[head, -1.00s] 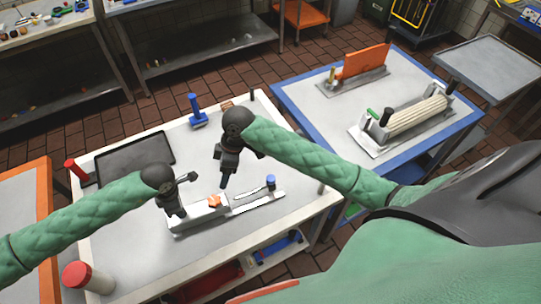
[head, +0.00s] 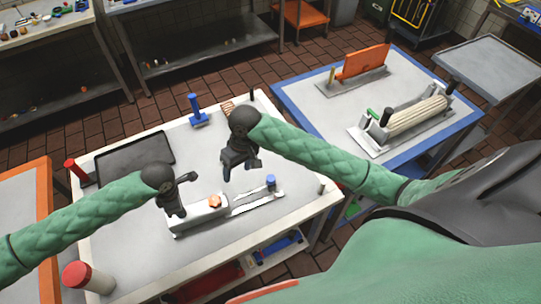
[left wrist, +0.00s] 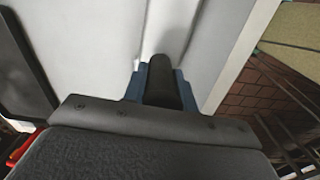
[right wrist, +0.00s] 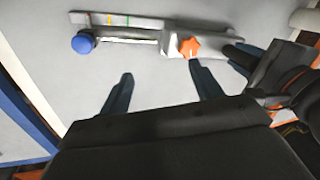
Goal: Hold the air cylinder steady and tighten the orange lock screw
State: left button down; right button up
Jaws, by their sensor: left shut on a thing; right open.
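The air cylinder is a white block (head: 200,215) with a metal rail (head: 258,202) and a blue knob (head: 271,181) at its right end, lying on the white table. The orange lock screw (head: 215,201) sits on top of the block; its star shape shows in the right wrist view (right wrist: 190,47). My left gripper (head: 176,212) is shut on the block's left end, and its fingers (left wrist: 160,82) show in the left wrist view. My right gripper (head: 240,170) is open and empty above the table, behind the screw. Its two fingertips (right wrist: 161,82) are apart, clear of the screw.
A blue-edged table (head: 300,92) at the right holds an orange plate fixture (head: 364,62) and a ribbed roller (head: 416,117). The table's back middle is mostly clear.

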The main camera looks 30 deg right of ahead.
jog(key=d+m+h, duration=0.1)
jog(key=d+h, duration=0.1)
jog(key=d, duration=0.9)
jog(key=shift+s+r+m+h, duration=0.15)
jog(key=shift+s+m+h, duration=0.15)
jog(key=shift+s+m, duration=0.1)
jog(key=shift+w, duration=0.1)
jog(key=n+y, duration=0.4)
jog(key=n, duration=0.7)
send_near(216, 200)
notch_tip(216, 200, up, 4)
jog(key=d, duration=0.3)
jog(key=a+n, duration=0.1)
jog(key=n, duration=0.5)
jog(key=x, duration=1.2)
jog(key=shift+w+a, duration=0.2)
jog(key=shift+a, duration=0.05)
